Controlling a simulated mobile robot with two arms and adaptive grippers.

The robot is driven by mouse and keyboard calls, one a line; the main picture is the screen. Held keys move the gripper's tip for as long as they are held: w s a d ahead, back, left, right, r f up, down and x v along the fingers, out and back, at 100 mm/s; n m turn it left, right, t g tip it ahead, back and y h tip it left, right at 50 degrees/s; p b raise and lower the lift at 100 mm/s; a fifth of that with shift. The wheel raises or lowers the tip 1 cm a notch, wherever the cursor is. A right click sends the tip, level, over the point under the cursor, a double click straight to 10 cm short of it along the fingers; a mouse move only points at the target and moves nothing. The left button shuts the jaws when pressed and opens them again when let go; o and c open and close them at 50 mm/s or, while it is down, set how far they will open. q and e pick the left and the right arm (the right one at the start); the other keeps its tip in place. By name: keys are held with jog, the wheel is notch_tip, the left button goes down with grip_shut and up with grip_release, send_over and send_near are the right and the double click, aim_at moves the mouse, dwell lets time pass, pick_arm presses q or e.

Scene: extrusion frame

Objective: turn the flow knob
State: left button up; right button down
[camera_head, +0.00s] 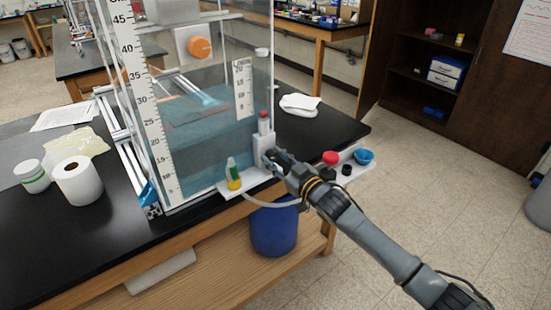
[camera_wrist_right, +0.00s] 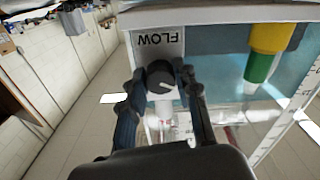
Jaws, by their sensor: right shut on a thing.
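The flow knob (camera_wrist_right: 160,76) is black and round with a white pointer line. It sits on a pale panel (camera_wrist_right: 157,43) marked FLOW, which appears upside down in the right wrist view. My right gripper (camera_wrist_right: 161,82) is shut on the knob, one finger on each side of it. In the head view my right gripper (camera_head: 272,160) reaches the pale control box (camera_head: 264,143) at the tank's front right corner, and it hides the knob there. My left gripper is in neither view.
A clear tank (camera_head: 205,130) of blue water stands on the black bench (camera_head: 100,250). A small bottle with a green and yellow body (camera_head: 233,175) stands on a ledge left of my gripper.

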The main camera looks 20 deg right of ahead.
jog(key=shift+f+n, duration=0.15)
jog(key=shift+n, duration=0.25)
jog(key=c, duration=1)
grip_release()
jog(key=shift+s, duration=0.1)
jog(key=v, duration=1.2)
